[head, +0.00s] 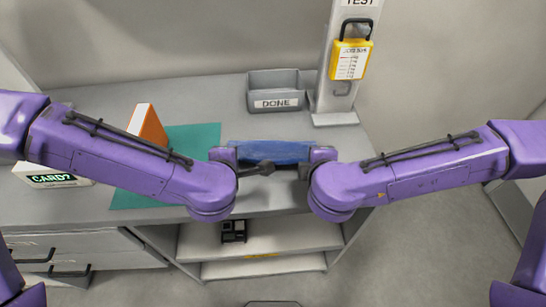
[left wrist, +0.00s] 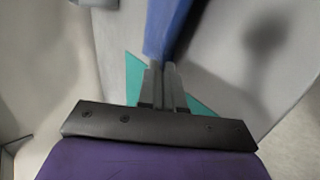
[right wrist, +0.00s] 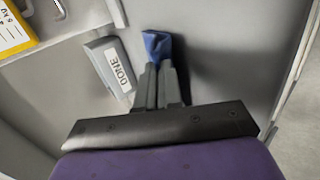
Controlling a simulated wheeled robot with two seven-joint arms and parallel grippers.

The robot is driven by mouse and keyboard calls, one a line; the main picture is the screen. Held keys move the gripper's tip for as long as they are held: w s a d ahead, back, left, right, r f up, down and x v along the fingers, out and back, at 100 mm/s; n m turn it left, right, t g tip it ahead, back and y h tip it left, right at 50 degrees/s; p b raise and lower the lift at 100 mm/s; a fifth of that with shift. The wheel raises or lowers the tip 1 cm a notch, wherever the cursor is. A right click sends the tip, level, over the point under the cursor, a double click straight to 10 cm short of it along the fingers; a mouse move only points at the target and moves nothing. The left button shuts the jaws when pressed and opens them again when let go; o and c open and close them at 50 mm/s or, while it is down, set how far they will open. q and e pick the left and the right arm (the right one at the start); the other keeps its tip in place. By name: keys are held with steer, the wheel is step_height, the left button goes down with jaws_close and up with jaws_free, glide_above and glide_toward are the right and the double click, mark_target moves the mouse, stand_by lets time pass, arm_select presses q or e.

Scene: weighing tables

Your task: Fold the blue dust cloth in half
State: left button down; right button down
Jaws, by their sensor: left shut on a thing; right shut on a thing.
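The blue dust cloth (head: 270,151) hangs between my two grippers above the grey table in the head view. My left gripper (head: 238,162) is shut on its left end; the left wrist view shows the cloth (left wrist: 166,30) rising from the closed fingertips (left wrist: 163,72). My right gripper (head: 308,162) is shut on its right end; the right wrist view shows a bunched bit of cloth (right wrist: 157,45) at the closed fingertips (right wrist: 158,70). The lower part of the cloth is hidden behind my wrists in the head view, so I cannot tell whether it touches the table.
A teal mat (head: 197,137) lies left of the cloth, with an orange-sided box (head: 148,123) by it. A "CARD?" box (head: 50,178) is at far left. A grey "DONE" bin (head: 276,103) and a post (head: 335,100) with a yellow tag (head: 351,60) stand behind. A shelf (head: 285,236) holds a small black object (head: 233,231).

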arm_select(q)
steer(key=shift+s+f+t, duration=0.15)
steer(key=shift+f+t, duration=0.15)
steer(key=shift+f, duration=0.05)
arm_select(e)
steer(key=shift+s+f+t, duration=0.15)
steer(key=shift+f+t, duration=0.15)
steer(key=shift+f, duration=0.05)
arm_select(q)
steer(key=shift+s, duration=0.1)
arm_select(e)
steer(key=shift+s+a, duration=0.1)
arm_select(q)
steer(key=c, duration=1)
jaws_free()
arm_select(e)
steer(key=c, duration=1)
jaws_free()
arm_select(q)
step_height(320, 180, up, 9)
steer(key=s, duration=0.2)
arm_select(e)
step_height(320, 180, up, 9)
steer(key=s, duration=0.2)
arm_select(q)
steer(key=shift+a, duration=0.1)
